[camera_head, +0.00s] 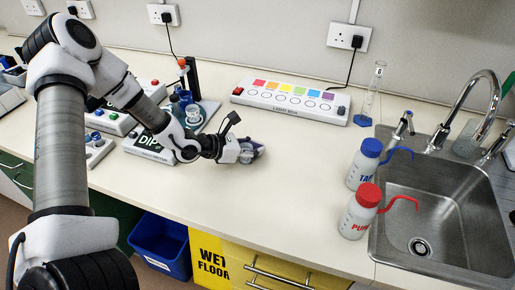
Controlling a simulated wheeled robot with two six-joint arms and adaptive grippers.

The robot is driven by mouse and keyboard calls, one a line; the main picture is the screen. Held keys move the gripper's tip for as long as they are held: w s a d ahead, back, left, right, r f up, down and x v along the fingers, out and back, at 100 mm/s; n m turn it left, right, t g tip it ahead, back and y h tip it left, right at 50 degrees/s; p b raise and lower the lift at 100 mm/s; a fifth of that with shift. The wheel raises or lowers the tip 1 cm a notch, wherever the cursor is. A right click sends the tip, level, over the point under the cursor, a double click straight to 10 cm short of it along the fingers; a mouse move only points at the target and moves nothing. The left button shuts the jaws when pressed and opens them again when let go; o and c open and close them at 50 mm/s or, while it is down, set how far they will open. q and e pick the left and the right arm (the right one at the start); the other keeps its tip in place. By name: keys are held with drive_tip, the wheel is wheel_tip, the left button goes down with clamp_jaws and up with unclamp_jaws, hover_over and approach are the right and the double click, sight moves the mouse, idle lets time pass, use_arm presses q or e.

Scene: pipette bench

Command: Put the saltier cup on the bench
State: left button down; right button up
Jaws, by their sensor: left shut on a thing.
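My left gripper (247,151) is low over the middle of the bench (260,205), shut on a small greyish thing that looks like a cup. The fingers hide most of it, and I cannot tell whether it touches the bench. A clear cup (193,115) stands behind my left forearm, near the small bottles at the back left. A meter (150,143) with a "DIP" display is partly covered by my left arm. I cannot see from here which cup is saltier. My right gripper is not in view.
A light box (290,103) with coloured squares lies at the back. A measuring cylinder (371,97) stands to its right. A blue-capped "TAP" bottle (364,166) and red-capped "PURE" bottle (359,213) stand by the sink (440,200). The bench's front middle is clear.

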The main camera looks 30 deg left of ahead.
use_arm(q)
drive_tip(key=shift+f, duration=0.1)
drive_tip(key=c, duration=1.1)
unclamp_jaws()
drive_tip(key=shift+s, duration=0.1)
drive_tip(key=o, duration=0.3)
drive_tip(key=shift+o, duration=0.2)
